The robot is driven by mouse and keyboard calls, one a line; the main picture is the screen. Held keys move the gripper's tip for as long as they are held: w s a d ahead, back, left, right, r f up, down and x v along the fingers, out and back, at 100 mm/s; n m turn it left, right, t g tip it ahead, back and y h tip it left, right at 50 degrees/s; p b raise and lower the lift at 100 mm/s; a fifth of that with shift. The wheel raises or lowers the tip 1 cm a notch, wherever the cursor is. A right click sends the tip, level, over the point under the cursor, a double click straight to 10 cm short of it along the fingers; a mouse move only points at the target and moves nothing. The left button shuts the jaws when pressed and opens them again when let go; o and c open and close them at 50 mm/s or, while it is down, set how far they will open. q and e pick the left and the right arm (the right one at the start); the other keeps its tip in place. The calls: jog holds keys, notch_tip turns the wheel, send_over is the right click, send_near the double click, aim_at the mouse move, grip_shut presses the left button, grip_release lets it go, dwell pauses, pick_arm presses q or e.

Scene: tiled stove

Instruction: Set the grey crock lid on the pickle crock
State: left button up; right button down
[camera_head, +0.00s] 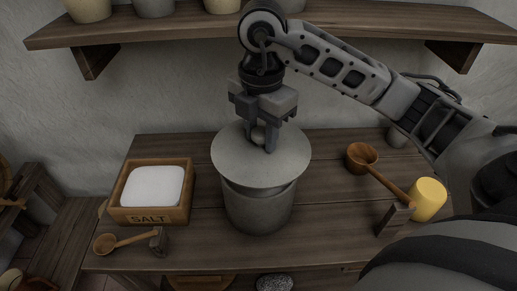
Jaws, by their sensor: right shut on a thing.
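The grey crock lid (237,158) is a flat round disc with a round knob on top. My right gripper (264,138) comes down from above and is shut on that knob. The lid is over the grey pickle crock (258,210), which stands upright on the wooden table (330,235). The lid covers most of the crock's mouth, and part of the crock's front rim shows below it. I cannot tell whether lid and rim touch. My left gripper is not in view.
A wooden salt box (183,212) with white salt (153,187) stands left of the crock, with a wooden spoon (125,241) in front. A wooden ladle (364,157) and a yellow cylinder (428,199) are on the right. A wall shelf (180,25) holding several pots is behind.

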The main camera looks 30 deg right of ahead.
aim_at(259, 149)
jog(key=w+f, duration=0.1)
jog(key=f, duration=0.1)
jog(key=w+d+f, duration=0.1)
jog(key=shift+w+d+f+b, duration=0.15)
jog(key=shift+w+f+b, duration=0.15)
jog(key=shift+w+f, duration=0.05)
jog(key=f, duration=0.4)
jog(key=shift+w+d+f, duration=0.2)
jog(key=shift+w+f, duration=0.05)
jog(key=shift+f, duration=0.15)
jog(key=c, duration=1)
grip_release()
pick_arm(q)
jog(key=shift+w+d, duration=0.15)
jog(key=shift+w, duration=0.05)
